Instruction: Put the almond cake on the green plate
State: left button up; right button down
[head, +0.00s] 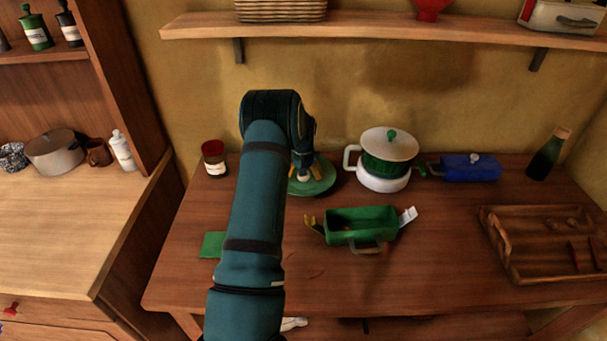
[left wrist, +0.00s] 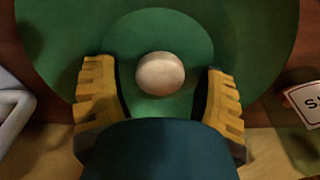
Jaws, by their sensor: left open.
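The green plate (head: 325,184) lies on the brown table near the wall, and it fills much of the left wrist view (left wrist: 60,40). A small round, pale pinkish-beige piece, apparently the almond cake (left wrist: 160,73), sits at the middle of the plate. In the head view the cake (head: 304,178) shows small below my left gripper (head: 305,172). In the left wrist view the yellow fingers of my left gripper (left wrist: 158,72) are spread to either side of the cake, with gaps on both sides. My right gripper is out of view.
A white and green pot (head: 389,155) stands right of the plate, with a blue lidded dish (head: 470,168) beyond it. A red-topped jar (head: 214,158) is at left. A green open box (head: 361,225) is in front. A wooden tray (head: 500,240) is at right.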

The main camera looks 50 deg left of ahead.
pick_arm(q)
notch_tip(320, 180, up, 12)
jog(key=s+d+p, duration=0.1)
jog(key=shift+r, duration=0.15)
dwell(0.8)
